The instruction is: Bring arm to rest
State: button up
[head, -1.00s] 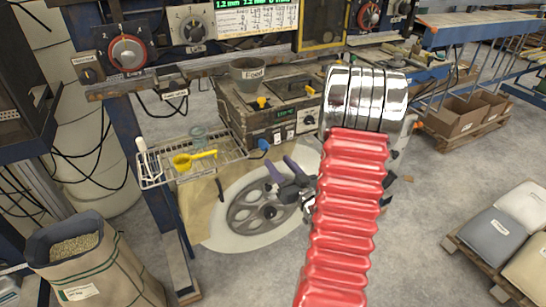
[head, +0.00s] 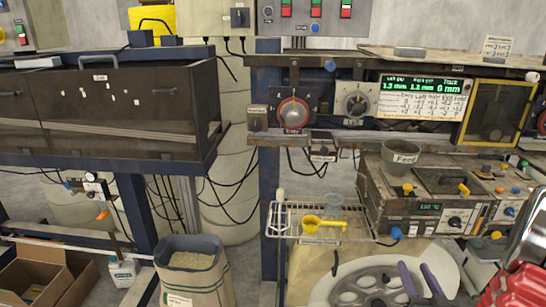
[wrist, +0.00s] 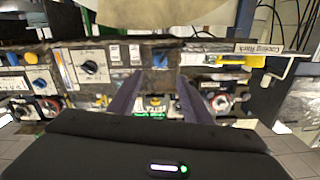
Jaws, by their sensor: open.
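My gripper (head: 413,268) shows at the lower right of the head view, in front of the large grey reel (head: 360,288). Its two purple fingers stand apart with nothing between them. The wrist view also shows the open fingers of my gripper (wrist: 160,80), with machine panels beyond them. My red ribbed arm sleeve and its shiny metal collar are at the right edge of the head view. Much of my arm is outside the frame.
A wire cooling rack (head: 285,236) with a yellow scoop (head: 318,222) is left of the gripper. The extruder box (head: 425,215) with a Feed cup (head: 402,158) stands behind. A sack of pellets (head: 192,262) stands on the floor at left.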

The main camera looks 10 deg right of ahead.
jog(key=s+d+f+m+g, duration=0.1)
jog(key=s+d+f+g, duration=0.1)
jog(key=s+f+g, duration=0.4)
jog(key=s+d+f+g, duration=0.1)
jog(key=f+g, duration=0.3)
jog(key=f, duration=0.4)
jog(key=s+a+r+n+y, duration=0.1)
jog(key=a+r+n, duration=0.1)
jog(key=a+r, duration=0.7)
jog(key=s+a+r+n+g+y, duration=0.1)
jog(key=s+a+r+n+y, duration=0.1)
jog(key=a+r, duration=0.7)
jog(key=s+a+r+n+y, duration=0.1)
jog(key=s+a+r, duration=0.1)
jog(key=a+r, duration=0.8)
jog(key=a, duration=0.8)
jog(key=shift+a+n+g+y, duration=0.3)
jog(key=shift+a+n+g, duration=0.1)
jog(key=shift+f, duration=0.1)
